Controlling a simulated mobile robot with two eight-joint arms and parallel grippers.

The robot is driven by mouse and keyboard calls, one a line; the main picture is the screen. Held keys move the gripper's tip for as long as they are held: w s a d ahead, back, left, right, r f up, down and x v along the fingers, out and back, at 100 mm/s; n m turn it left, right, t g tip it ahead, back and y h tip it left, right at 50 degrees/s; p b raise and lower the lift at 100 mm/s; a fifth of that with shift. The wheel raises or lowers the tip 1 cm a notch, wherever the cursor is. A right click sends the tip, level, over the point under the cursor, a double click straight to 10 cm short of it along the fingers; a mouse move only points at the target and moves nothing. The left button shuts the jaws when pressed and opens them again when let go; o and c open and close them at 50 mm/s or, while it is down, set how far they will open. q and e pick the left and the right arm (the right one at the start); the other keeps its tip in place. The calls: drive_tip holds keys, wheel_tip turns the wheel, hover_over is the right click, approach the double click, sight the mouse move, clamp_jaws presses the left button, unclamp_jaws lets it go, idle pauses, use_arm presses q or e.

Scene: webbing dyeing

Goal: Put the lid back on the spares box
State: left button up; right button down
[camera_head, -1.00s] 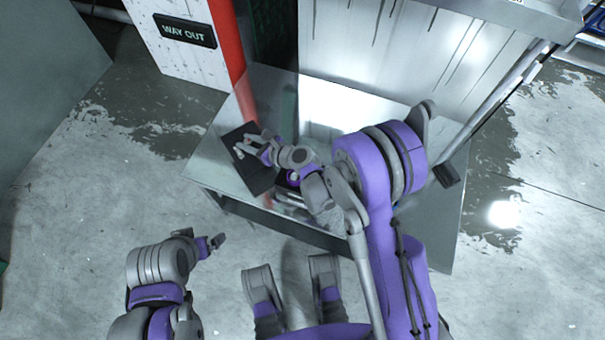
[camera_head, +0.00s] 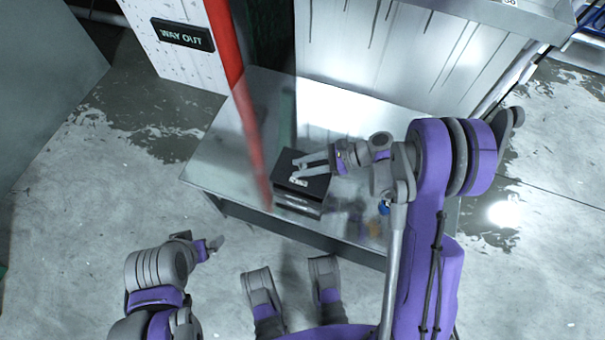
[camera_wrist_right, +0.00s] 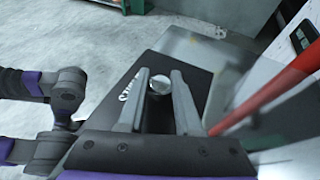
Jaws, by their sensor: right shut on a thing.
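The dark flat lid (camera_head: 313,186) lies over the grey spares box (camera_head: 298,203) on the metal table; whether it is fully seated or slightly above the rim I cannot tell. The box's inside is hidden. My right gripper (camera_head: 296,169) is over the lid. In the right wrist view the right gripper (camera_wrist_right: 160,80) is shut on the round metal knob (camera_wrist_right: 159,85) of the lid (camera_wrist_right: 140,75), with white lettering beside it. My left gripper (camera_head: 217,243) hangs low at left, away from the table; its jaws are too small to read.
A long red bar (camera_head: 250,125), blurred at its lower end, passes close to the left of the box; it also shows in the right wrist view (camera_wrist_right: 270,93). The metal table (camera_head: 222,165) is bare left of it. A small blue item (camera_head: 384,208) is right of the box.

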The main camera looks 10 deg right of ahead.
drive_tip(key=shift+f+b, duration=0.5)
drive_tip(key=shift+f, duration=1.75)
drive_tip(key=shift+f, duration=0.15)
drive_tip(key=c, duration=0.6)
unclamp_jaws()
